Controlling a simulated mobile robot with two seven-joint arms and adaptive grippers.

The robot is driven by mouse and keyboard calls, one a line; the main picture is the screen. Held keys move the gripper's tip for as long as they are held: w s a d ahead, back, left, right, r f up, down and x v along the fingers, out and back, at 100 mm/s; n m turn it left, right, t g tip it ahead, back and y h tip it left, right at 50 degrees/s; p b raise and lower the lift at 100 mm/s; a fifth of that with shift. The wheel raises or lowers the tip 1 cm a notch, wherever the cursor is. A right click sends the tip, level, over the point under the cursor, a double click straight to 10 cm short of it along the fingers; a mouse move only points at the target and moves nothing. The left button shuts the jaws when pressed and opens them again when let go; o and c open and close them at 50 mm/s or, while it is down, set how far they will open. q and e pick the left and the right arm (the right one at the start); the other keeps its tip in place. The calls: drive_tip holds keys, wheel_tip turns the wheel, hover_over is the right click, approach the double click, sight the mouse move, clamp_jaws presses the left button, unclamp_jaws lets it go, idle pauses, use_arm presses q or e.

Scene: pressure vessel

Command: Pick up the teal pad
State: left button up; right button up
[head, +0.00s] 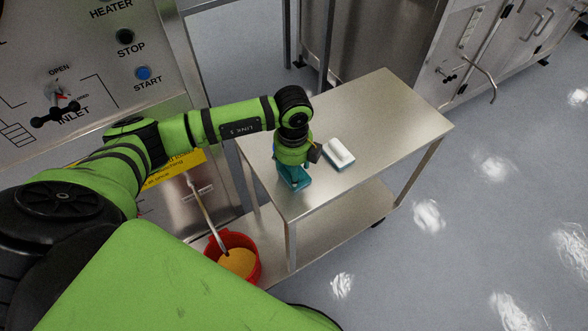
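A teal pad (297,185) is at the left part of the steel table top, directly under the end of my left arm. My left gripper (292,168) points down over the pad. The wrist hides most of the fingers and part of the pad, so I cannot tell whether the fingers are open or shut on it, or whether the pad rests on the table. A second pad, with a white upper part (340,151) and a teal underside, lies on the table just right of the gripper, apart from the first. My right gripper is out of view.
The steel table (385,110) is clear at its back and right. A red bucket (250,270) with yellow contents and a leaning handle stands on the lower shelf. A control panel (85,60) with knobs and buttons is at the left. Grey floor lies open at the right.

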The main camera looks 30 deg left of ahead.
use_arm(q)
drive_tip(key=c, duration=1.3)
drive_tip(key=shift+o, duration=0.2)
drive_tip(key=shift+r, duration=0.45)
drive_tip(key=r+b, duration=0.1)
drive_tip(key=d+r+b, duration=0.1)
drive_tip(key=r, duration=0.1)
drive_tip(key=shift+s+d+r, duration=0.1)
drive_tip(key=shift+s+r, duration=0.05)
drive_tip(key=shift+r, duration=0.15)
drive_tip(key=s+d+r+b, duration=0.2)
drive_tip(key=d+r, duration=0.4)
drive_tip(key=d, duration=0.4)
drive_tip(key=shift+s+r, duration=0.3)
drive_tip(key=shift+s, duration=0.2)
drive_tip(key=shift+o, duration=1.3)
drive_tip(key=shift+c, duration=0.6)
